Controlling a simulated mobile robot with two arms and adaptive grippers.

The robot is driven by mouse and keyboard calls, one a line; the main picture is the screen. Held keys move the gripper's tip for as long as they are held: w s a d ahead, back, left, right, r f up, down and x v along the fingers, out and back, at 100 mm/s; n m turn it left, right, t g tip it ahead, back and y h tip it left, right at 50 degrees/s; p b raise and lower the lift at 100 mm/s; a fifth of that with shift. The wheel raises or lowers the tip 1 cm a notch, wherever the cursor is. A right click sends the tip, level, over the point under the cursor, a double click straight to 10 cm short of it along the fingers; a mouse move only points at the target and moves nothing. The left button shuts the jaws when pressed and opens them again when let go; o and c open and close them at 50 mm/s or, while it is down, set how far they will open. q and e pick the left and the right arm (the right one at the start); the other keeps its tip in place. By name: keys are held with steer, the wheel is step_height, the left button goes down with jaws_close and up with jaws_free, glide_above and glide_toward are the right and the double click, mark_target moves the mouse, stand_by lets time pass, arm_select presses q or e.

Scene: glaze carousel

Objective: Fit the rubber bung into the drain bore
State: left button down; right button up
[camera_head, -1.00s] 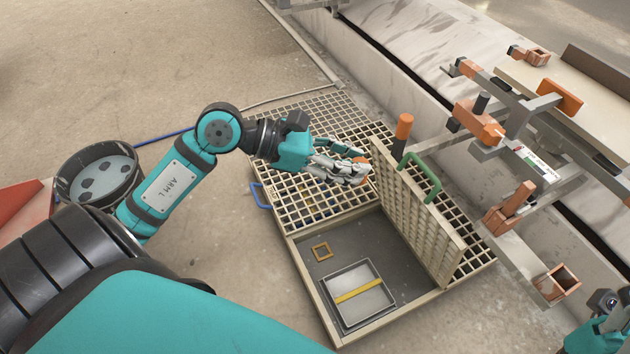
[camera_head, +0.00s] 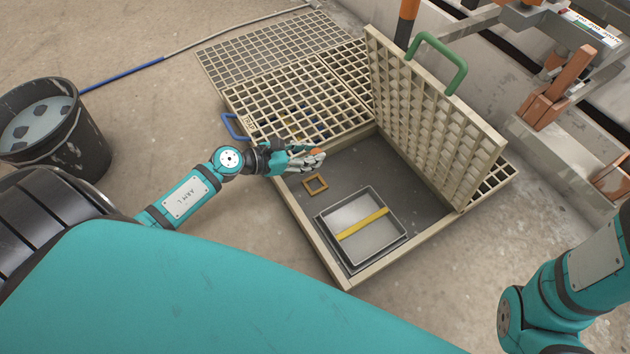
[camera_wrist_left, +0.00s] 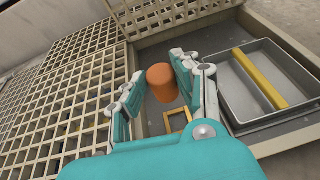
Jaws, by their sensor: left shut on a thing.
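The orange rubber bung (camera_wrist_left: 162,82) is held between the fingers of my left gripper (camera_wrist_left: 160,88) in the left wrist view. In the head view, my left gripper (camera_head: 312,160) is over the left side of the open pit, and a bit of orange shows at its fingertips. A small yellow square frame (camera_head: 315,184) lies on the grey pit floor, just below the gripper in the picture. My right gripper is out of view.
A grey tray (camera_head: 404,240) with a yellow bar (camera_head: 362,223) stands on the pit floor. A raised grating lid (camera_head: 430,115) with a green handle (camera_head: 461,75) stands at the pit's right. Flat gratings (camera_head: 300,100) lie behind. A black bucket (camera_head: 90,150) is at far left.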

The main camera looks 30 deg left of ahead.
arm_select(q)
steer(key=b, duration=0.5)
glide_above(309, 188)
steer(key=f, duration=0.8)
steer(key=shift+w, duration=0.3)
step_height(309, 188, down, 4)
steer(key=b, duration=0.3)
steer(key=shift+a+f+b, duration=0.1)
steer(key=shift+b, duration=0.3)
steer(key=c, duration=1)
jaws_free()
steer(key=shift+o, duration=0.2)
